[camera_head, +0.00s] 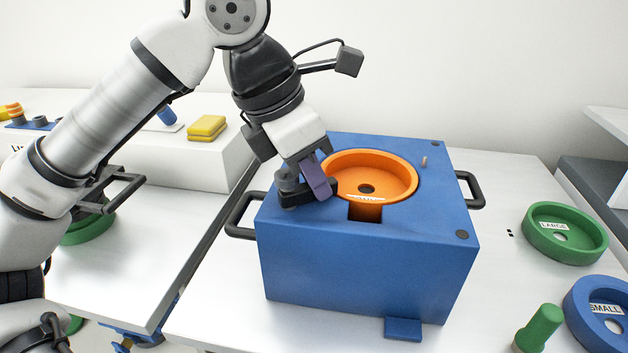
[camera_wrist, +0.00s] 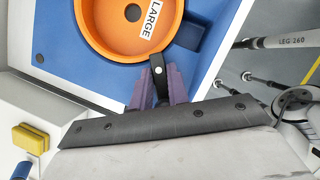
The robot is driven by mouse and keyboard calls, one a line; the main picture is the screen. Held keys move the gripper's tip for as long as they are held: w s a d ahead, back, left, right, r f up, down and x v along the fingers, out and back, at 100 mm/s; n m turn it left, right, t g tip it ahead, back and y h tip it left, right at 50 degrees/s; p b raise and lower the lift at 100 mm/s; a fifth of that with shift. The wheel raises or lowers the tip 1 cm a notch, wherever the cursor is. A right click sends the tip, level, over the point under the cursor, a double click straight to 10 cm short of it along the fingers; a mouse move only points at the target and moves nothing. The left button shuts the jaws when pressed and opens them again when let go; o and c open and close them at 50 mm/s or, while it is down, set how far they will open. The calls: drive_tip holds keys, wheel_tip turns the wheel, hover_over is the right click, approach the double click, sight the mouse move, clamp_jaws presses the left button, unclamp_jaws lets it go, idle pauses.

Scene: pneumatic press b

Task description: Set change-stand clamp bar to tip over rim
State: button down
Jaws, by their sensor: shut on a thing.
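The change stand is a blue block (camera_head: 362,258) on the table; its top also shows in the wrist view (camera_wrist: 60,62). An orange dish labelled LARGE (camera_head: 394,189) sits in its top and shows in the wrist view (camera_wrist: 97,28). The black clamp bar (camera_head: 296,196) is at the dish's left side. My gripper (camera_head: 319,185), with purple fingers, is shut on the clamp bar. In the wrist view the bar (camera_wrist: 158,66) stands out between my fingers (camera_wrist: 160,88), its tip at the dish's rim. I cannot tell whether it touches the rim.
Black handles (camera_head: 243,215) (camera_head: 473,190) stick out from the block's sides. Green (camera_head: 565,250) and blue (camera_head: 606,338) dishes and a green knob (camera_head: 540,327) lie at right. A yellow block (camera_head: 207,127) is on a white box behind left.

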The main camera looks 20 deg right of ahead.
drive_tip(key=shift+w+n+t, duration=0.3)
drive_tip(key=shift+n+t, duration=0.1)
drive_tip(key=shift+n, duration=0.7)
drive_tip(key=c, duration=1.3)
unclamp_jaws()
drive_tip(key=shift+a, duration=0.1)
drive_tip(key=shift+c, duration=0.2)
drive_tip(key=shift+r, duration=0.1)
drive_tip(key=v, duration=1.3)
drive_tip(key=shift+r+p, duration=0.35)
drive_tip(key=shift+p, duration=0.05)
drive_tip(key=shift+a, duration=0.1)
